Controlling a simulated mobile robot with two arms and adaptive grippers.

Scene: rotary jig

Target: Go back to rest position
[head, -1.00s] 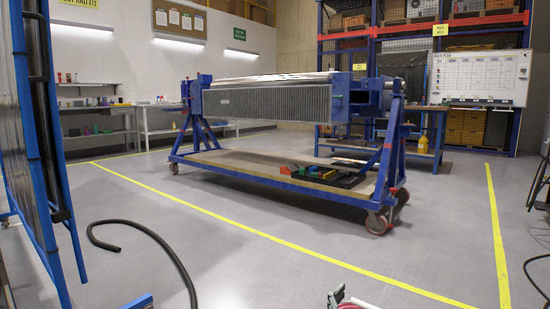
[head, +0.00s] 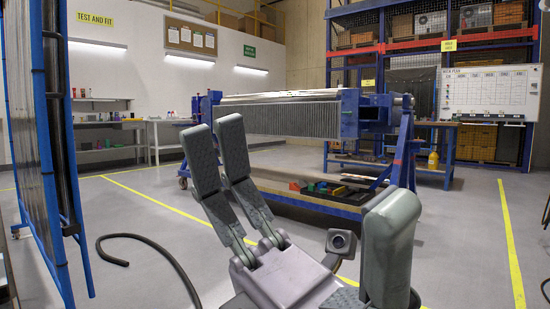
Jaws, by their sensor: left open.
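My left gripper (head: 300,190) is large in the lower middle of the head view. Its grey fingers are spread wide, two on the left and one thick one on the right, with nothing between them. It is open and points up. The blue rotary jig (head: 349,113) stands on the floor behind it, holding a long finned metal block (head: 290,118) level. My fingers and palm hide part of the jig's left leg and lower frame. My right gripper is not in view.
A blue-framed panel (head: 50,150) stands close on the left. A black hose (head: 165,258) lies on the floor near it. Workbenches, blue racks (head: 385,45) and a whiteboard (head: 487,92) line the back. The grey floor right of the jig is clear, with yellow lines.

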